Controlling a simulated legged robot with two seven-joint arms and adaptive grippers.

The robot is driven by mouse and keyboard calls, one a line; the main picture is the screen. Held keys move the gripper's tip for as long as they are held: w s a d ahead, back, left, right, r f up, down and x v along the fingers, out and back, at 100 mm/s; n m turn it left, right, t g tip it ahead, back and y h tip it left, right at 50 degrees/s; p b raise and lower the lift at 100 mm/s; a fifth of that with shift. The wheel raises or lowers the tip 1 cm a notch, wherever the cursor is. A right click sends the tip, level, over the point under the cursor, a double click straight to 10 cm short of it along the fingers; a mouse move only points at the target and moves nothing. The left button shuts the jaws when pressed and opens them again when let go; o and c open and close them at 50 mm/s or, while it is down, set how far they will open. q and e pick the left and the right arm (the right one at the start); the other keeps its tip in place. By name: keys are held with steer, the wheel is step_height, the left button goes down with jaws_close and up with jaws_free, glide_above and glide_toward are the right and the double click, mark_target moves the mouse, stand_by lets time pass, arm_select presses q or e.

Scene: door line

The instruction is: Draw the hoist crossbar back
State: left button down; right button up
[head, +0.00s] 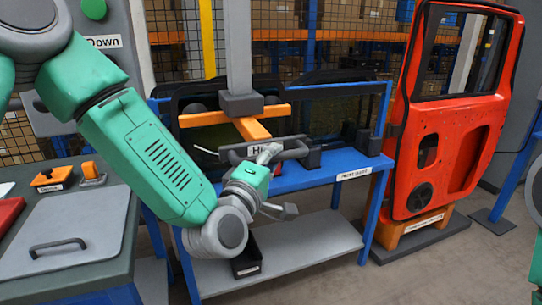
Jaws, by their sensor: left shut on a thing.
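The hoist hangs from a grey vertical post (238,45). Its orange frame (205,118) reaches over the blue stand. My left gripper (268,152) is shut on the crossbar's handle; the fingers partly hide the label. A dark door panel stands behind the crossbar on the blue stand (340,172). My right gripper is out of view; only parts of my right arm show at the right edge.
A red door (455,150) stands on an orange and dark base at the right. A worktable with a grey lid (70,235) and orange-topped items is at the left. A black bin (246,258) sits on the stand's lower shelf. Floor is open at the lower right.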

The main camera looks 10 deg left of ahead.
arm_select(q)
steer(key=c, duration=1.5)
jaws_free()
steer(key=shift+s+d+f, duration=0.2)
steer(key=shift+s+f, duration=0.05)
steer(key=shift+f, duration=0.15)
steer(key=shift+o, duration=0.3)
steer(key=shift+d+r, duration=0.15)
steer(key=shift+r, duration=0.05)
steer(key=v, duration=1.2)
